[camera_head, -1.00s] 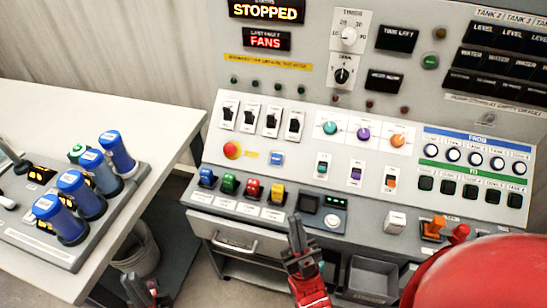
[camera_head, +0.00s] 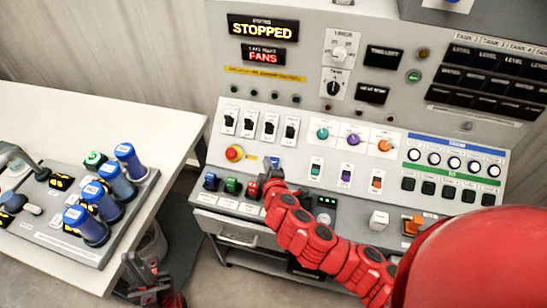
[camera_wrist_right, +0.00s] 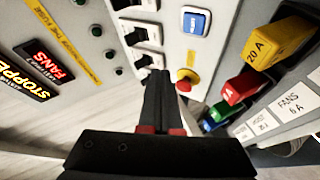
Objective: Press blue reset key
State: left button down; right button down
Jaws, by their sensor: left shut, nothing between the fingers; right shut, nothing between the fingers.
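The blue reset key (camera_head: 274,160) is a small square button on the sloping console panel, right of the red emergency button. It also shows in the right wrist view (camera_wrist_right: 194,21), in a white frame at the top. My right gripper (camera_head: 268,177) is shut and empty, just in front of the panel and below the key. In the right wrist view its closed fingertips (camera_wrist_right: 158,76) are apart from the key, which lies above and right of them. My left gripper (camera_head: 140,264) is shut and empty, low beside the white table.
The red emergency button (camera_head: 234,152) on its yellow base sits left of the key. Blue, green, red and yellow fuse blocks (camera_wrist_right: 233,87) line the ledge below. A white table (camera_head: 60,115) holds a panel with blue-capped cylinders (camera_head: 90,212).

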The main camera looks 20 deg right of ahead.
aim_at(272, 157)
jog(key=shift+d+r, duration=0.1)
jog(key=shift+d, duration=0.15)
jog(key=w+f+b, duration=0.1)
jog(key=f, duration=0.1)
jog(key=w+d+f+b, duration=0.1)
jog(key=f, duration=0.1)
jog(key=w+d+f+b, duration=0.1)
jog(key=f+b, duration=0.1)
jog(key=shift+w+d+f, duration=0.15)
jog(key=shift+w+d, duration=0.1)
jog(key=shift+w, duration=0.15)
jog(key=shift+w+d+f, duration=0.25)
jog(key=shift+w+f, duration=0.05)
jog(key=shift+b, duration=0.3)
dwell(1.5)
jog(key=shift+w+d+f+b, duration=0.15)
jog(key=shift+w+f+b, duration=0.05)
jog(key=shift+f+b, duration=0.1)
